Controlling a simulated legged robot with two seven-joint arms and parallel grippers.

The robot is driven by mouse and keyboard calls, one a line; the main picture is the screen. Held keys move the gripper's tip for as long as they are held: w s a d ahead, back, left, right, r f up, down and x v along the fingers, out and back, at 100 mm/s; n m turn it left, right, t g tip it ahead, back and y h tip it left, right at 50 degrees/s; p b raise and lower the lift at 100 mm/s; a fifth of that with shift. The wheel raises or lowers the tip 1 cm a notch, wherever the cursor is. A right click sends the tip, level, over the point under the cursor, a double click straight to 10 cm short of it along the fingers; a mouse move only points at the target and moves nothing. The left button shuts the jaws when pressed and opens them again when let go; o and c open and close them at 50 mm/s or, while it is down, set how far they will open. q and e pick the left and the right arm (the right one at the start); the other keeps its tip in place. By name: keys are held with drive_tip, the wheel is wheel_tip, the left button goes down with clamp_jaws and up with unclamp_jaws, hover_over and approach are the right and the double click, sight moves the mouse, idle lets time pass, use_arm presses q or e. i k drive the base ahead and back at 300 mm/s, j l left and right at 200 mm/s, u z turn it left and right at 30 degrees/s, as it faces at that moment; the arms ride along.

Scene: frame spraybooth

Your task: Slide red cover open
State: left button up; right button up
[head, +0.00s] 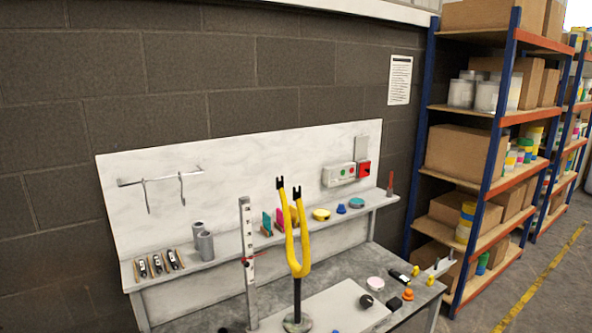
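A small red cover (364,169) is on the right part of the white back panel, above the shelf. A grey plate (361,149) is directly above it, and a pale control box (339,174) with a green and a red button is just to its left. The red piece is small in this view, and I cannot tell what lies behind it or how far it is slid. Neither of my grippers is in view.
A yellow fork (301,240) stands upright on a black post on the bench, with an upright metal rule (248,255) to its left. Small items line the shelf and the bench's right side. A blue-and-orange rack (497,140) with boxes stands at right.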

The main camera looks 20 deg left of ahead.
sight(365, 168)
drive_tip(key=u, duration=0.15)
drive_tip(key=i+l+u, duration=0.15)
drive_tip(key=i+l, duration=0.25)
drive_tip(key=i, duration=0.3)
drive_tip(key=i+l+u, duration=0.2)
drive_tip(key=i+l, duration=0.25)
drive_tip(key=i, duration=0.2)
